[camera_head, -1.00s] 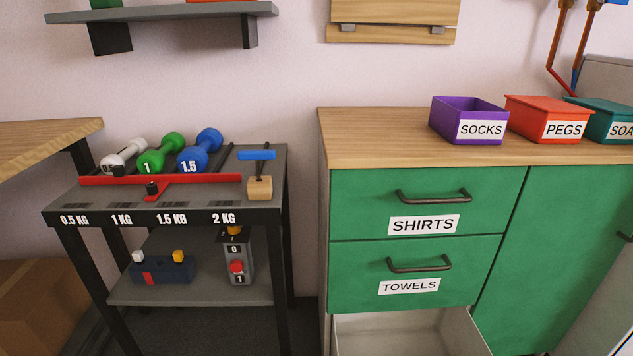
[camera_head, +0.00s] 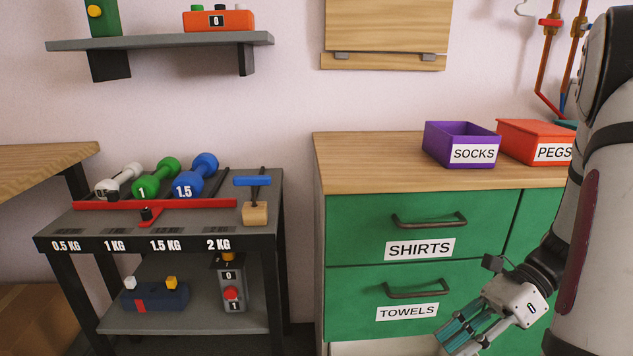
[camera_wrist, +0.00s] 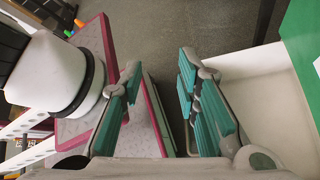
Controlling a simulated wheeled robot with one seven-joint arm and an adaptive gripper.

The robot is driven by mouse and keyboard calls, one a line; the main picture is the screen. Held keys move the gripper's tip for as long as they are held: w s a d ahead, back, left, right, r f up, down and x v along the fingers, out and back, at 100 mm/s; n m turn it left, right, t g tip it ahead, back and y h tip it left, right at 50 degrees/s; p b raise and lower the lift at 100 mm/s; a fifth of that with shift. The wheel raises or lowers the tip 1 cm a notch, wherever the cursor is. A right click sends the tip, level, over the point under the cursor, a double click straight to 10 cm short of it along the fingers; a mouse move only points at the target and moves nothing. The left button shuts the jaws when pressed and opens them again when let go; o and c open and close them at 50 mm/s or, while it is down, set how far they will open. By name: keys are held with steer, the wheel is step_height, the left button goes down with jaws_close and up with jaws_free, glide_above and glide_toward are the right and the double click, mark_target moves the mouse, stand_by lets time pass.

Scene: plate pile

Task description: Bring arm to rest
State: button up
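My arm (camera_head: 590,190) comes down along the right side of the head view, in front of the green cabinet. My gripper (camera_head: 458,338) hangs at the lower right, in front of the cabinet near the TOWELS drawer (camera_head: 408,290). In the wrist view my gripper (camera_wrist: 160,82) shows two teal-padded fingers set apart, with a clear gap and nothing held between them. Its fingertips in the head view are close to the bottom edge.
An open pale drawer (camera_head: 375,348) sticks out below the TOWELS drawer; its bare inside (camera_wrist: 262,95) lies right of the fingers in the wrist view. Dark floor (camera_wrist: 165,35) shows beyond the fingers. A black rack (camera_head: 160,225) with dumbbells stands left of the cabinet.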

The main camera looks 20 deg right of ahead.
steer(key=s+a+r+n+g+h, duration=0.25)
steer(key=a+r+n+h, duration=0.25)
steer(key=a+r+n, duration=0.45)
steer(key=s+a+r+n+t+h, duration=0.25)
steer(key=s+a+n+h, duration=0.4)
steer(key=s+n, duration=0.55)
step_height(320, 180, up, 36)
steer(key=w+n+t+p, duration=0.2)
steer(key=n+t+p, duration=0.1)
steer(key=p, duration=3.1)
steer(key=shift+w+d+t, duration=0.2)
steer(key=shift+t, duration=0.2)
steer(key=shift+f, duration=0.25)
